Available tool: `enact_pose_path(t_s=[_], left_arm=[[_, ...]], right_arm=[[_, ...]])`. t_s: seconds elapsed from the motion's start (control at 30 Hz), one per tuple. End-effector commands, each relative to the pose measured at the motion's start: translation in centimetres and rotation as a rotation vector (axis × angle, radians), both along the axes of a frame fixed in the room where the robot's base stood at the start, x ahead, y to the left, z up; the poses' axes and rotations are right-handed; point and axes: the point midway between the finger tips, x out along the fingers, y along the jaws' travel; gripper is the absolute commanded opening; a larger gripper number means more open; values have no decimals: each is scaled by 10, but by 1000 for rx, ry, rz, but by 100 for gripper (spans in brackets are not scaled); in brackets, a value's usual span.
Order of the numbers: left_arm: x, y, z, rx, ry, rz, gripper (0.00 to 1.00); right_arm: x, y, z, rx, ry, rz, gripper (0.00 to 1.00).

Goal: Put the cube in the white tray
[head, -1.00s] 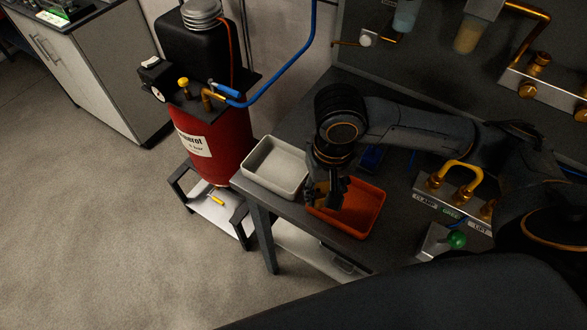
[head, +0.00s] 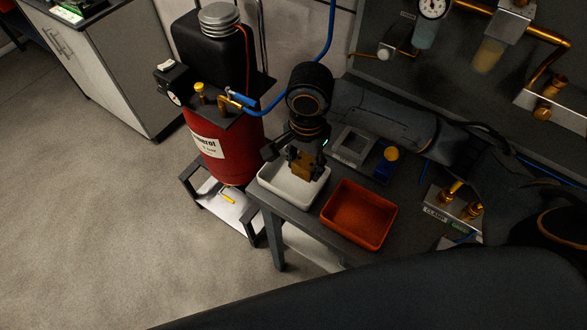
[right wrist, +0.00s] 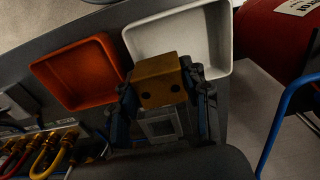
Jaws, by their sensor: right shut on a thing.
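A brass-coloured cube (right wrist: 160,80) with dark round holes is between the fingers of my right gripper (head: 301,168). It also shows in the head view (head: 302,171), above the white tray. My right gripper is shut on it, and in the right wrist view its fingers (right wrist: 165,97) stand on both sides of it. The white tray (head: 273,188) is at the left end of the bench, partly hidden by the gripper; it also shows in the right wrist view (right wrist: 224,45). No other cube shows in the tray's visible part. My left gripper is not in view.
An empty orange tray (head: 358,213) sits right of the white tray. A red tank (head: 212,150) with a blue hose stands left of the bench. A grey square fixture (head: 353,146) and brass-fitted blocks (head: 455,203) lie behind and to the right.

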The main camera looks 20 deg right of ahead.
Motion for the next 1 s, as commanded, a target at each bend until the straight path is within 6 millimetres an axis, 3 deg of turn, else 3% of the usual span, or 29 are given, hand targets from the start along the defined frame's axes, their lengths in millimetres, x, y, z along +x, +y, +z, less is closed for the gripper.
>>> enact_pose_path(t_s=[0.2, 0.37, 0.6, 0.97, 1.0], left_arm=[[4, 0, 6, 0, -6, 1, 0], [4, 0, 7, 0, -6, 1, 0], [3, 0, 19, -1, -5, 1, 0], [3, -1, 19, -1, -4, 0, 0], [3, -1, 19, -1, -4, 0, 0]], right_arm=[[23, 12, -31, -1, 1, 0, 0], [30, 15, -42, 0, 2, 0, 0], [32, 16, -71, -1, 2, 2, 0], [31, 16, -77, -1, 1, 2, 0], [31, 16, -78, -1, 1, 1, 48]])
